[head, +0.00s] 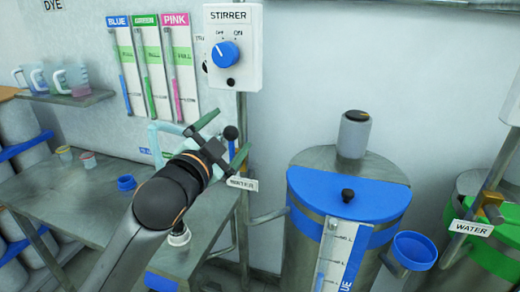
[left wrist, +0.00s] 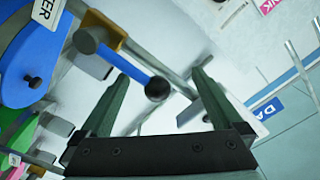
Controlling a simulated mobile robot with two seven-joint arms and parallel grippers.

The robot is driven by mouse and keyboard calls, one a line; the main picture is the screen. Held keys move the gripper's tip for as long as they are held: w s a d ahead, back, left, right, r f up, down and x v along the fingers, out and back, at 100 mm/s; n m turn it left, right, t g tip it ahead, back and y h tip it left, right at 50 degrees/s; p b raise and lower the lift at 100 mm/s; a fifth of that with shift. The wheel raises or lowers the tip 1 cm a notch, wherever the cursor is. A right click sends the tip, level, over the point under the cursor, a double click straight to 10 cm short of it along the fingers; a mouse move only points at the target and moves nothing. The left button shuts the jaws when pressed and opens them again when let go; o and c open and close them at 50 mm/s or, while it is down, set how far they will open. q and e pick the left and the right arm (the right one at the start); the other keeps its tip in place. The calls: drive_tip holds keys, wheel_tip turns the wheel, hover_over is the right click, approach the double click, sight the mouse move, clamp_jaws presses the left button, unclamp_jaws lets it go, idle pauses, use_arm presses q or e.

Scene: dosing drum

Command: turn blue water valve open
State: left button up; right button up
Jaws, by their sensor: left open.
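The blue water valve has a blue lever (left wrist: 128,68) ending in a black ball knob (left wrist: 157,88), on a brass body at a pipe. In the head view its knob (head: 231,132) shows just beyond my left gripper (head: 226,136), above a WATER label (head: 242,183). My left gripper (left wrist: 163,78) is open. In the left wrist view the knob appears between its two green fingers, with clear space on both sides; contact is not visible. The gripper hides part of the valve in the head view. My right gripper is not in view.
The blue-lidded drum (head: 350,190) stands right of the valve, with a level gauge (head: 333,255) in front. A metal table (head: 85,190) lies to the left. The stirrer box (head: 233,48) hangs above. A second WATER label (head: 471,228) marks the green drum's pipe.

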use_arm(q)
drive_tip(key=shift+s, duration=0.1)
drive_tip(key=v, duration=0.8)
drive_tip(key=shift+s, duration=0.4)
drive_tip(key=shift+a, duration=0.1)
wheel_tip(320, 180, down, 25)
drive_tip(key=s+a+n+g+y, duration=0.1)
drive_tip(key=a+n+g, duration=0.1)
drive_tip(key=n+g, duration=0.25)
drive_tip(key=s+a+f+n+g+y, duration=0.1)
drive_tip(key=s+a+f+n, duration=0.1)
drive_tip(key=s+f, duration=0.7)
drive_tip(key=s+a+f+n+g+y, duration=0.1)
drive_tip(key=s+a+f+n+g, duration=0.1)
drive_tip(key=s+f, duration=0.8)
wheel_tip(320, 180, down, 5)
drive_tip(key=shift+s+a+r+n, duration=0.25)
drive_tip(key=shift+a+n, duration=0.35)
drive_tip(key=shift+n, duration=0.45)
